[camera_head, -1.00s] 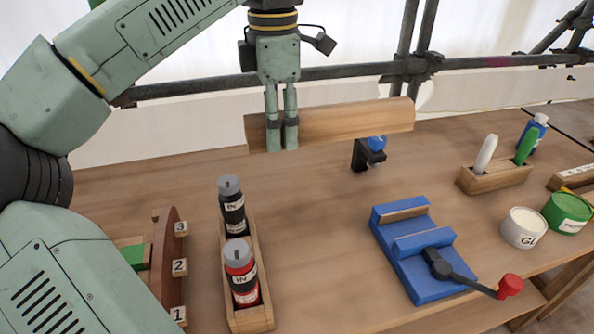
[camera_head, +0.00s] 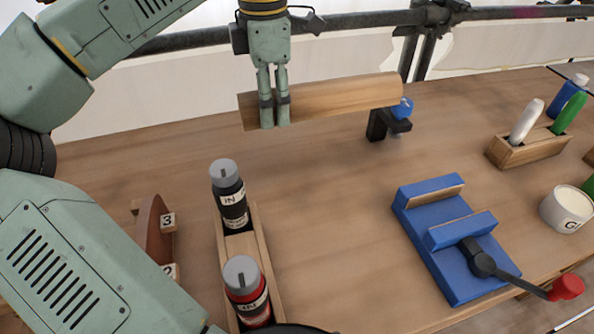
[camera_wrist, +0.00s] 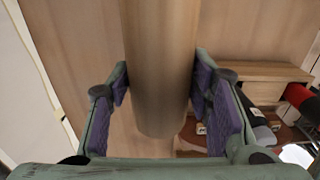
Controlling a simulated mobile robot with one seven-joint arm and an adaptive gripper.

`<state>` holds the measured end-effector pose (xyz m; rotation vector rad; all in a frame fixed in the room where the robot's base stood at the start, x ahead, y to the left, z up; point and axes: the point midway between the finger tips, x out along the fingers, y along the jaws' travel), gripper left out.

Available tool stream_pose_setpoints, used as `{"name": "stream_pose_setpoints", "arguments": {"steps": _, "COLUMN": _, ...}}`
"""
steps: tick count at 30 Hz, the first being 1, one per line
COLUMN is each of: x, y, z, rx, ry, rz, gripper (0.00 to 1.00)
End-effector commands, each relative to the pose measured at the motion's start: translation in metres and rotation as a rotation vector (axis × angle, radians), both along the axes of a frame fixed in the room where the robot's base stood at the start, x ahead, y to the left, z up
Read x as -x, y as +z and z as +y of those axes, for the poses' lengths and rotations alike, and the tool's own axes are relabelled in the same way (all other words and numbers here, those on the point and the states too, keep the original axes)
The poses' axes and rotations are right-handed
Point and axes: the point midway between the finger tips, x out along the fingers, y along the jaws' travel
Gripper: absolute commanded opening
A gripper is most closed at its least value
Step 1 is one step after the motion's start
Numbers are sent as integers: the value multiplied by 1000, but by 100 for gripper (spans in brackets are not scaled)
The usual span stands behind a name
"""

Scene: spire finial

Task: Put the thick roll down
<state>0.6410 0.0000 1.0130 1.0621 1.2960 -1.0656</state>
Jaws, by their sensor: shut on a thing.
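The thick roll (camera_head: 340,96) is a long, smooth, pale-brown wooden cylinder at the back of the bench. My gripper (camera_head: 274,124) points down and is shut on it near its left end. In the wrist view the roll (camera_wrist: 160,65) runs lengthwise between the two purple-padded fingers, with its rounded near end in sight. Its right end, in the head view, lies beside the blue knob of a black clamp (camera_head: 388,124). I cannot tell whether the roll touches the bench or is held above it.
A blue vise (camera_head: 440,245) with a red-ended handle stands on the bench (camera_head: 320,200) at right. A wooden rack (camera_head: 243,245) with two bottles and a numbered stand (camera_head: 155,228) are at left. A wooden marker holder (camera_head: 525,148) stands at right. Bare bench lies between.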

Motion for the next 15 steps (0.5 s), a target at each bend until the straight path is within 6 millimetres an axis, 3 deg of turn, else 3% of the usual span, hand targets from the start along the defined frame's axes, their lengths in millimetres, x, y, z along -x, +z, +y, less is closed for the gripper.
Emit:
{"name": "stream_pose_setpoints", "arguments": {"steps": 9, "x": 1, "y": -80, "z": 0, "rx": 4, "ry": -2, "rz": 2, "gripper": 2}}
{"name": "stream_pose_setpoints", "arguments": {"steps": 15, "x": 1, "y": -114, "z": -1, "rx": 3, "ry": -2, "rz": 0, "gripper": 2}}
